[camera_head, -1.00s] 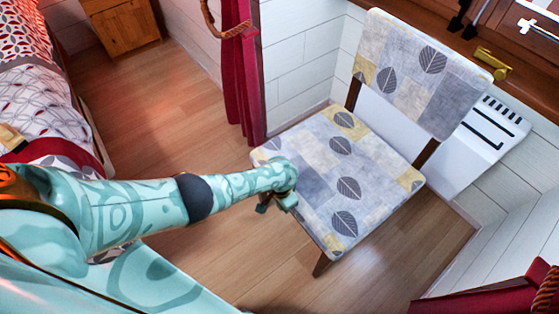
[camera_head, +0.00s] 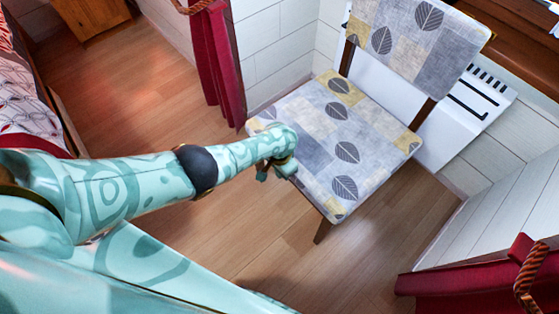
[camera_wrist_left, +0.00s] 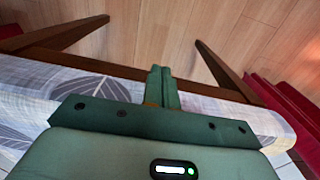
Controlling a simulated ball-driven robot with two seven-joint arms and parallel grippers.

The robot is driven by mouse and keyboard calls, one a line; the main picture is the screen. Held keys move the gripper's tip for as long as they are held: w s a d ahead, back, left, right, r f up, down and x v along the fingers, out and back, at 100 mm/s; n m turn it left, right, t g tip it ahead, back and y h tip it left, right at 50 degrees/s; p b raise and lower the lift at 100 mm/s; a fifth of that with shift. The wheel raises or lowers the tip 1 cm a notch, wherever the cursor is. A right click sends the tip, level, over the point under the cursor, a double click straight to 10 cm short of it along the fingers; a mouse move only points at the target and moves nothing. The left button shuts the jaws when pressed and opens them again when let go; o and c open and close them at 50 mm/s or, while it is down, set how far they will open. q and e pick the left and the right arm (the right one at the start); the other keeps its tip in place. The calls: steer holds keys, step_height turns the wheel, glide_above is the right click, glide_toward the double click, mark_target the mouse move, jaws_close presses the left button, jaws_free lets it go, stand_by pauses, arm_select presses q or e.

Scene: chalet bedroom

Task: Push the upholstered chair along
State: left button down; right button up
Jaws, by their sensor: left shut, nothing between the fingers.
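The upholstered chair (camera_head: 350,125) stands at the right of the head view, with a grey and yellow leaf-patterned seat and backrest and dark wooden legs. My left gripper (camera_head: 277,170) is at the front left edge of the seat. In the left wrist view its shut fingers (camera_wrist_left: 161,88) lie across the seat's front edge, with nothing between them. Chair legs show on both sides of the fingers, and the patterned seat (camera_wrist_left: 60,85) lies behind the gripper. I cannot tell whether the gripper touches the seat. My right gripper is not in view.
A white heater (camera_head: 465,120) and panelled walls stand close behind the chair. A red curtain (camera_head: 215,60) hangs left of it, and another red curtain (camera_head: 460,290) is at the lower right. A bed (camera_head: 25,90) is at the far left. Wooden floor (camera_head: 150,90) lies clear between.

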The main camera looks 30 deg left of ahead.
arm_select(q)
steer(key=s+a+r+p, duration=0.1)
steer(key=s+r+p, duration=0.2)
steer(key=r+p, duration=0.6)
steer(key=shift+s+a+r, duration=0.25)
steer(key=shift+s+r, duration=0.05)
steer(key=shift+r, duration=0.2)
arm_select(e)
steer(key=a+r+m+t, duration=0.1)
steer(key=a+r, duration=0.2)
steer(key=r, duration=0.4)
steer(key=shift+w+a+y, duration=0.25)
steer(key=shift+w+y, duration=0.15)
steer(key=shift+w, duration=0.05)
arm_select(q)
steer(key=shift+w, duration=0.1)
